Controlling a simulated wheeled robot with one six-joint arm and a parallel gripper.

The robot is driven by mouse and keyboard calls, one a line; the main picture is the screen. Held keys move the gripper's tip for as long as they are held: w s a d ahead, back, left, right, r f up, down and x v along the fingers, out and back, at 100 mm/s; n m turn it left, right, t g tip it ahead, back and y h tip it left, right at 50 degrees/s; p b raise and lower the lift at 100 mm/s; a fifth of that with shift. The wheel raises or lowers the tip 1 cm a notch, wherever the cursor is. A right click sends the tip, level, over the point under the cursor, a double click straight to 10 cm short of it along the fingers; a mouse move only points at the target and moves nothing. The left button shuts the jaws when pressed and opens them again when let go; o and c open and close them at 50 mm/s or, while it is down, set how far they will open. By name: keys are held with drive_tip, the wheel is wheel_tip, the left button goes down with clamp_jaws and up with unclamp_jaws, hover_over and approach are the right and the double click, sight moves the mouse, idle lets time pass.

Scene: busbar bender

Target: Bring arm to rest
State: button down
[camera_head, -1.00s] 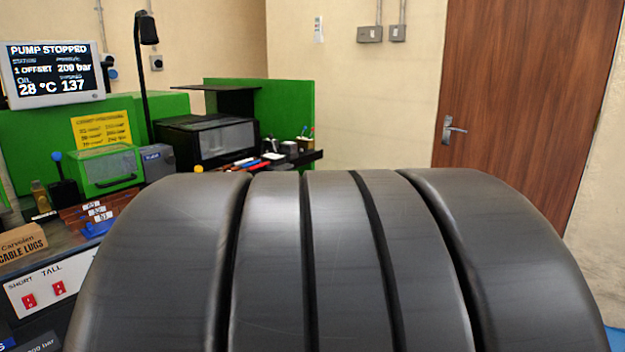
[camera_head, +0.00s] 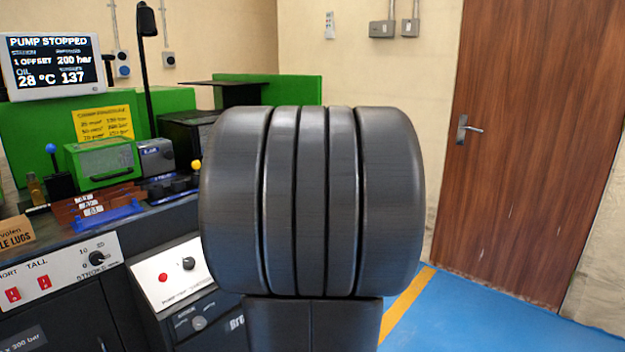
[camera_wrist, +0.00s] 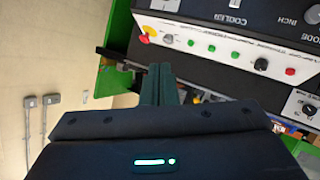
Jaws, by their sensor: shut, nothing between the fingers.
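My arm's dark rounded link (camera_head: 312,200) stands upright in the middle of the head view and covers part of the bench behind it. My gripper (camera_wrist: 158,72) shows in the wrist view with its two dark fingers together and nothing between them. The fingers point toward the top of that tilted picture, beside a control panel (camera_wrist: 232,48) with green and red buttons. I cannot tell the gap between fingertips and panel. In the head view my gripper is hidden.
A monitor (camera_head: 54,66) reads "PUMP STOPPED". The green bending machine (camera_head: 102,160) and sloped control panels (camera_head: 172,275) fill the left. A wooden door (camera_head: 535,150) is at the right. The blue floor (camera_head: 480,315) in front of it is clear.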

drive_tip(key=w+a, duration=0.1)
drive_tip(key=w+n+y, duration=0.1)
drive_tip(key=shift+w+a+r, duration=0.2)
drive_tip(key=shift+w+a, duration=0.1)
drive_tip(key=shift+a, duration=0.05)
drive_tip(key=shift+r+p, duration=0.1)
drive_tip(key=shift+p, duration=0.2)
